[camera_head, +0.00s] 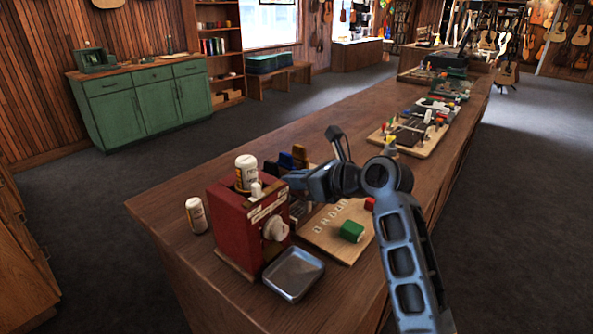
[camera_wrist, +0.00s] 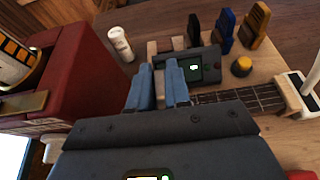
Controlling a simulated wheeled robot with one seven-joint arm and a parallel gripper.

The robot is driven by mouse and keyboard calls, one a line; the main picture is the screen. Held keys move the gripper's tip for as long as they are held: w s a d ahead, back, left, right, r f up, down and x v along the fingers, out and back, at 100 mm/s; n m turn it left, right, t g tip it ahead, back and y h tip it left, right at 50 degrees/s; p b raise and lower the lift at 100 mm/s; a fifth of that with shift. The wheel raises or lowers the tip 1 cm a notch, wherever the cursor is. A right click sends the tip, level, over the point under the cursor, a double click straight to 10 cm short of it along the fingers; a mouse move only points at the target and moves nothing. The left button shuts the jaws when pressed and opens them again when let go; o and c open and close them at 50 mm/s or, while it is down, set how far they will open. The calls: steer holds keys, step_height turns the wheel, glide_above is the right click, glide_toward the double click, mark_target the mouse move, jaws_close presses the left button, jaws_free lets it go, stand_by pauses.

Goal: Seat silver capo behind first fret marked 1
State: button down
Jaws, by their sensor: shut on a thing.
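My gripper (camera_wrist: 162,72) points away over the bench, beside a red box, its two blue fingers close together. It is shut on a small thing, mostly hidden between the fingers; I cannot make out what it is. In the head view my gripper (camera_head: 288,180) reaches left, near the red box's top right. A fretted neck (camera_wrist: 252,98) lies to the right of the fingers on a wooden board. A dark device with a small lit screen (camera_wrist: 203,66) lies just right of the fingertips. I cannot pick out a silver capo or the mark 1.
The red box (camera_head: 238,228) bears a pill bottle (camera_head: 247,172); another bottle (camera_head: 196,215) stands left of it. A metal tray (camera_head: 293,274) lies in front. Blue, black and brown upright pieces (camera_wrist: 224,31) stand behind the neck. A green block (camera_head: 352,231) lies on the board.

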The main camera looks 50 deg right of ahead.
mark_target(298, 192)
steer(key=shift+f+b, duration=1.5)
steer(key=shift+b, duration=0.2)
steer(key=shift+r+p, duration=0.1)
steer(key=shift+p, duration=1.25)
steer(key=shift+f, duration=0.55)
steer(key=c, duration=1.4)
jaws_free()
steer(key=shift+o, duration=0.2)
steer(key=shift+p+v, duration=0.45)
steer(key=shift+v, duration=0.95)
steer(key=v, duration=0.8)
